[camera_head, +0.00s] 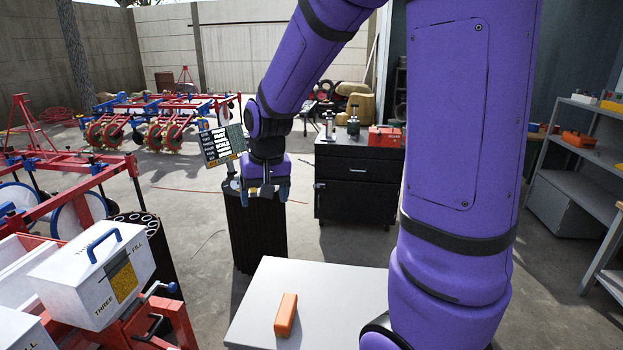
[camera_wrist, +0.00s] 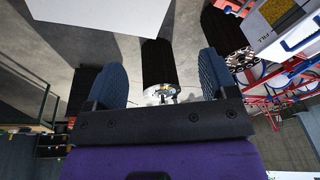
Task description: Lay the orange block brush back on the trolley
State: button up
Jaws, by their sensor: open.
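The orange block brush (camera_head: 286,315) lies on the pale flat top of the trolley (camera_head: 335,290), left of its middle. No bristles can be made out from this angle. Nothing is touching the brush. My gripper (camera_head: 264,193) points down beyond the trolley's far edge, well away from the brush, above a black ribbed cylinder. In the wrist view my gripper (camera_wrist: 163,70) has its two blue fingers wide apart with nothing between them. A corner of the trolley top (camera_wrist: 100,10) shows in the wrist view, without the brush.
The black cylinder (camera_head: 257,235) stands behind the trolley, with a display board (camera_head: 222,145) near it. A dark cabinet (camera_head: 358,185) bears a red box. A white hopper (camera_head: 95,277) on a red frame stands left. A shelf (camera_head: 575,185) stands right.

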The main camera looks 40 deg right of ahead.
jog(key=s+a+r+n+t, duration=0.1)
jog(key=s+a+r+n, duration=0.1)
jog(key=s+r, duration=0.4)
jog(key=s+a+r+n+t, duration=0.1)
jog(key=s+r, duration=0.5)
jog(key=s, duration=0.9)
jog(key=shift+a+r+n+t, duration=0.15)
jog(key=shift+a+n+t, duration=0.25)
jog(key=shift+a+n, duration=0.55)
jog(key=shift+a, duration=0.15)
